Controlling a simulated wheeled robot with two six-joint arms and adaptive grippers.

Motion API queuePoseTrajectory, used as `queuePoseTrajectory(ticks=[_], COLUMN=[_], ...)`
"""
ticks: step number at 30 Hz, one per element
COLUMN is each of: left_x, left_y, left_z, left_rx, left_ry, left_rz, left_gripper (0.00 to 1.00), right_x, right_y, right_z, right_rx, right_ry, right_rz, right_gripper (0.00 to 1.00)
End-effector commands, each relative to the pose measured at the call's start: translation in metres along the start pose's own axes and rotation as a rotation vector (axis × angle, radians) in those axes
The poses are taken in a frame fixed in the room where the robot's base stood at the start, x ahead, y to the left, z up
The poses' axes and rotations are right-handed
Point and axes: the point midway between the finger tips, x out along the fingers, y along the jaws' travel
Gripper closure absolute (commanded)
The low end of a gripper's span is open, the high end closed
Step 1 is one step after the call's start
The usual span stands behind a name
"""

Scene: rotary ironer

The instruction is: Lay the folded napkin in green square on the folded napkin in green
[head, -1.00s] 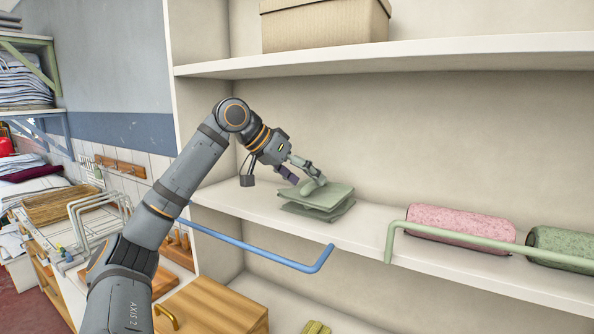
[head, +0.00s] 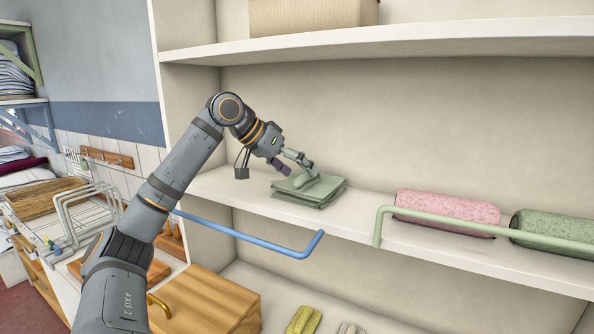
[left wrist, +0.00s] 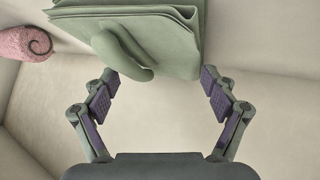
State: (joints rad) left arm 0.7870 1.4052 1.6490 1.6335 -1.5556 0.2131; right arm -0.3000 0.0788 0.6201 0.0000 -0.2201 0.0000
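The folded green napkin square (head: 328,187), with a rounded green lump on top, lies on the folded green napkin (head: 288,197) on the middle shelf. The two form a flat stack with nearly aligned edges. My left gripper (head: 299,168) is just above and beside the stack's left part. In the left wrist view its fingers (left wrist: 160,82) are spread wide with nothing between the pads. The napkin square (left wrist: 168,45) and its lump lie beyond the fingertips there. The lower napkin is mostly hidden by the upper one. My right gripper is not in view.
A pink roll (head: 447,211) and a green roll (head: 555,228) lie to the right on the same shelf (head: 350,222). A blue rail (head: 265,243) and a green rail (head: 430,215) run along its front. Another shelf (head: 400,42) is above. Bare shelf separates the stack and pink roll.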

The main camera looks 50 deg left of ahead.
Motion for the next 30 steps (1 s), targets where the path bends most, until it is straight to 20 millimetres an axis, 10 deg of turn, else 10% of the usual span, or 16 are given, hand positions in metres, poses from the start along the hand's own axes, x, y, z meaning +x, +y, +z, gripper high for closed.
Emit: queuePoseTrajectory(ticks=[14,30], left_x=[-0.004,-0.111], left_y=[-0.001,-0.001], left_z=[0.000,0.000], left_rx=[0.000,-0.002], left_ry=[0.000,-0.001], left_rz=[-0.002,-0.003], left_gripper=[0.00,0.00], right_x=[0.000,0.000], right_y=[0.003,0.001], right_z=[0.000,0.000], right_rx=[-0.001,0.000], right_ry=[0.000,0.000], right_rz=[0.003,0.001], right_gripper=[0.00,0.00])
